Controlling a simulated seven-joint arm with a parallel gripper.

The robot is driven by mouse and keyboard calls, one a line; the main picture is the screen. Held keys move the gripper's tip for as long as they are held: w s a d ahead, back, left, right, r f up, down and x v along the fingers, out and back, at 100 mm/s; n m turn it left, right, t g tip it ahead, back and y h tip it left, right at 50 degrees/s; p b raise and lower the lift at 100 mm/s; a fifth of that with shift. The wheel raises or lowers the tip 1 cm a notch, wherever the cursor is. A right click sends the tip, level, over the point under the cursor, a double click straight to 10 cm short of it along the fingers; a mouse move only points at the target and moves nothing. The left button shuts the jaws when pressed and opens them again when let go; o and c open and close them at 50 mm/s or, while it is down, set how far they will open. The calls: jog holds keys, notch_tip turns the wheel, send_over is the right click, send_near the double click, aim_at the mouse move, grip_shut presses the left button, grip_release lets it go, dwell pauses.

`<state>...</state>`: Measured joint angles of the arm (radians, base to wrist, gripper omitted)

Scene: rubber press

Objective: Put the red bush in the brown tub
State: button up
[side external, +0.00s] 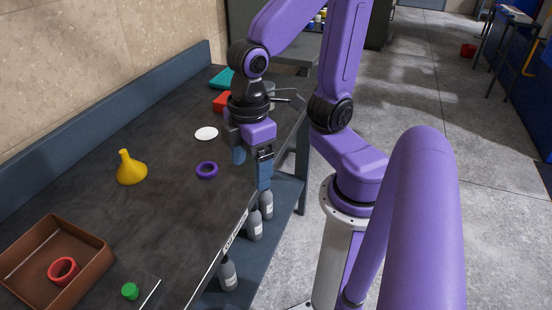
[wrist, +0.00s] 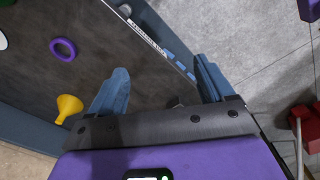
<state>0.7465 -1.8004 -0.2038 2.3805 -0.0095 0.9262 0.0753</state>
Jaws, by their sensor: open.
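The red bush (side external: 63,270), a short red ring-shaped piece, lies inside the brown tub (side external: 94,273) at the lower left in the side external view. The tub is a square open box with low walls. My gripper (side external: 252,172) is open and empty, over the front edge of the bench and far from the tub. In the wrist view its blue fingers (wrist: 165,85) are spread apart with nothing between them. The tub and the bush do not show in the wrist view.
A purple ring (side external: 207,170), a yellow funnel (side external: 130,168), a white disc (side external: 206,133) and a green cap (side external: 130,291) lie on the dark bench. Red (side external: 222,101) and teal (side external: 221,78) pieces lie behind my gripper. Grey bottles (side external: 254,225) stand on the lower shelf.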

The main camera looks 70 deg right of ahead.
jog(key=shift+n, duration=0.7)
jog(key=s+d, duration=0.2)
jog(key=s+d+f, duration=0.1)
jog(key=s, duration=0.1)
jog(key=shift+d, duration=0.4)
